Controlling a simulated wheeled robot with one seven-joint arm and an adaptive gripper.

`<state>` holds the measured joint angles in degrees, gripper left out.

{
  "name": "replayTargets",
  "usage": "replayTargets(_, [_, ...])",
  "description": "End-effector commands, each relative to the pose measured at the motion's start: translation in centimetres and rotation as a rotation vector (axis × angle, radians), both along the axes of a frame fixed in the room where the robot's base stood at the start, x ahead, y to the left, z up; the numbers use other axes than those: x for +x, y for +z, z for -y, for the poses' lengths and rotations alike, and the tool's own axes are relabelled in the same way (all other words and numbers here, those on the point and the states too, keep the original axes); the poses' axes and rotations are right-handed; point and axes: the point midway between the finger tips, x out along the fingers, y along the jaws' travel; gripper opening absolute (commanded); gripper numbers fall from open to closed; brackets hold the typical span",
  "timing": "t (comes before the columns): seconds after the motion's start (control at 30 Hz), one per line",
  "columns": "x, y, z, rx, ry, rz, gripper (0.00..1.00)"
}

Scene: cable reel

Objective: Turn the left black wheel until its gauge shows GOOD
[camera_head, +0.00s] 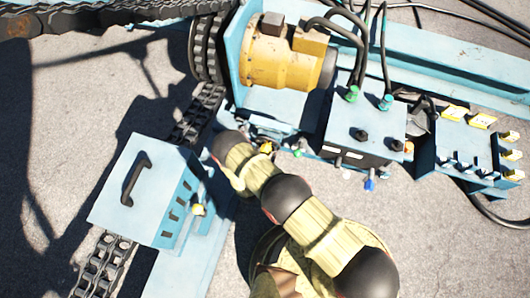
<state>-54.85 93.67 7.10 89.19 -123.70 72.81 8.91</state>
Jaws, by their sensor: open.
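Two small black knobs stand on top of a blue-grey control box right of centre: the left black knob (361,134) and the right black knob (397,145). I take the left one as the left black wheel, but at this size I cannot be sure. No gauge reading can be made out; small pale plates on the box front are too small to read. My arm reaches from the bottom right up to the left, its upper end left of the control box. My gripper is not visible; the arm's own links seem to hide it.
A yellow motor (283,62) sits on the blue frame behind, with black hoses running to the control box (340,125). A switch panel (455,140) is at right. Bare ground lies front right.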

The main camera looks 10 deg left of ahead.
Motion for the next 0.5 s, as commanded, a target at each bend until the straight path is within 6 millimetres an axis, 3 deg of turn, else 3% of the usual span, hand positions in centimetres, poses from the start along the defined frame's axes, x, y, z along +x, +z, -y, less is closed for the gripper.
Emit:
replayTargets(0.23, [0.07, 0.04, -0.02, 0.0, 0.001, 0.0, 0.58])
replayTargets(0.5, [0.07, 0.04, -0.02, 0.001, 0.0, 0.0, 0.43])
